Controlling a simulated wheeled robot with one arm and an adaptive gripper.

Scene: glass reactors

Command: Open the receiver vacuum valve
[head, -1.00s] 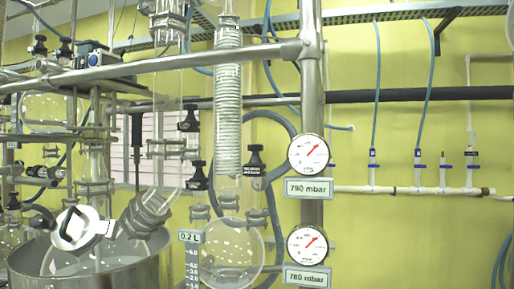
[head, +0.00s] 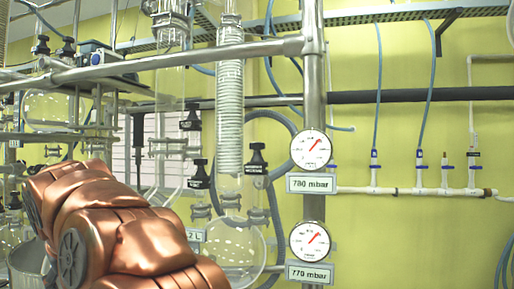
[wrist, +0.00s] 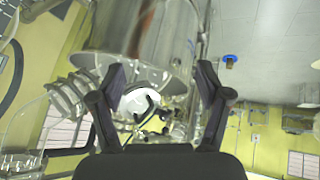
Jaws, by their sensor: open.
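Several black-handled valves show in the head view. One black valve (head: 257,160) with a small black label sits right of the coiled condenser, above the round receiver flask (head: 232,242). Its label is too small to read surely. Another labelled black valve (head: 198,176) sits to its left, and a third (head: 191,120) higher up. My gripper (wrist: 162,72) is open and empty in the wrist view, with glassware and a pale round plate with a dark handle (wrist: 140,105) beyond and between the fingers. In the head view my copper-coloured arm hides the flask's lower left; the gripper is out of sight.
Two dial gauges (head: 311,149) (head: 310,241) hang on a steel post, reading 780 and 770 mbar. A steel pot (head: 28,264) is mostly hidden behind my arm. Metal rails and hoses cross the rig. A white pipe (head: 410,191) runs along the right wall.

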